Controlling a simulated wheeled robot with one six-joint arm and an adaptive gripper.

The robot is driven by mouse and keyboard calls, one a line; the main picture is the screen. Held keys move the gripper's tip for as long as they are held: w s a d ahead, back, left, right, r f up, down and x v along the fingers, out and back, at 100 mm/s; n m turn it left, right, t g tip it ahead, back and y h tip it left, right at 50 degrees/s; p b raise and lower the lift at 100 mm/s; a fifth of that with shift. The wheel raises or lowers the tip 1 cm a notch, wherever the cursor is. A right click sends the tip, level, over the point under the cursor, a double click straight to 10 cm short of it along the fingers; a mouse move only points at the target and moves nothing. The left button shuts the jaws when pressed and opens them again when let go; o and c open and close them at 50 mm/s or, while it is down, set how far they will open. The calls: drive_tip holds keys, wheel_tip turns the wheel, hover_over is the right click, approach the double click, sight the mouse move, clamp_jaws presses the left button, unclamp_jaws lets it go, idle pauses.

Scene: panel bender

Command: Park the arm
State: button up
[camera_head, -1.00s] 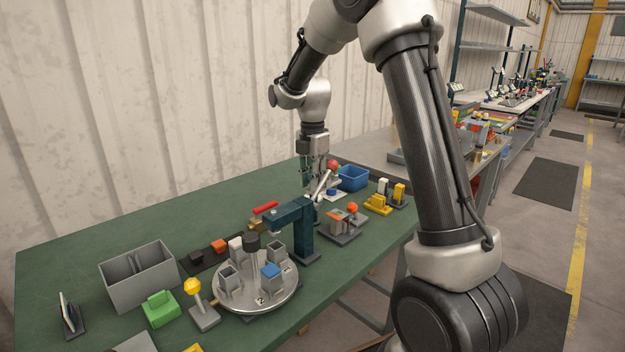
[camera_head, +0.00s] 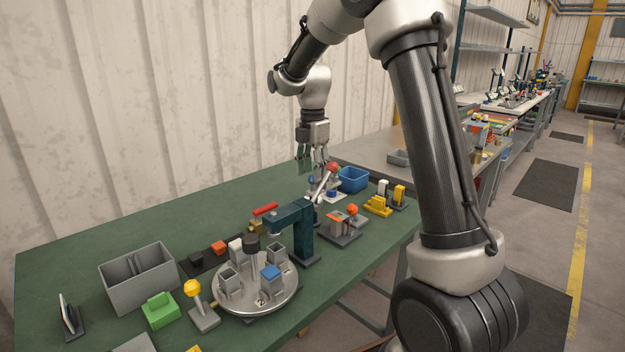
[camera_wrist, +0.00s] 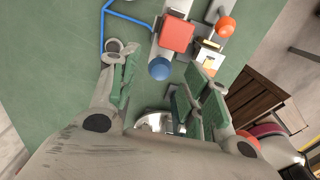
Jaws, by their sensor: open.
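My gripper (camera_head: 312,160) hangs pointing down from my arm, above the far part of the green bench. It is open and I see nothing between its fingers. In the wrist view my gripper's (camera_wrist: 160,85) green-padded fingers are spread apart, with the bench surface below. A blue ball (camera_wrist: 159,68) shows near the fingertips in the wrist view. I cannot tell whether the fingers touch anything.
The green bench (camera_head: 110,235) holds a round turntable (camera_head: 262,302) with several grey holders, a grey bin (camera_head: 140,280), a blue bin (camera_head: 353,179) and yellow blocks (camera_head: 377,206). A corrugated wall (camera_head: 130,100) stands behind. The bench's back left is clear.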

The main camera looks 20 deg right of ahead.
wheel_tip(320, 180, up, 8)
drive_tip(key=shift+r, duration=0.2)
idle(0.4)
drive_tip(key=s+r+m, duration=0.1)
drive_tip(key=s+m, duration=0.1)
drive_tip(key=s, duration=0.1)
drive_tip(key=s+d+r+m+t, duration=0.1)
drive_tip(key=s+r+m, duration=0.1)
drive_tip(key=s, duration=0.1)
drive_tip(key=s+d+r+m, duration=0.1)
drive_tip(key=s+m, duration=0.1)
drive_tip(key=s, duration=0.2)
drive_tip(key=shift+r, duration=0.2)
drive_tip(key=s+d+f+m+t, duration=0.1)
drive_tip(key=s+f+m, duration=0.1)
drive_tip(key=s+m, duration=0.6)
drive_tip(key=s+d+f+m+t, duration=0.1)
drive_tip(key=s+f+m+t, duration=0.1)
drive_tip(key=s+m, duration=0.6)
drive_tip(key=s, duration=0.6)
drive_tip(key=shift+s+d+f+m, duration=0.3)
drive_tip(key=shift+s+d, duration=0.1)
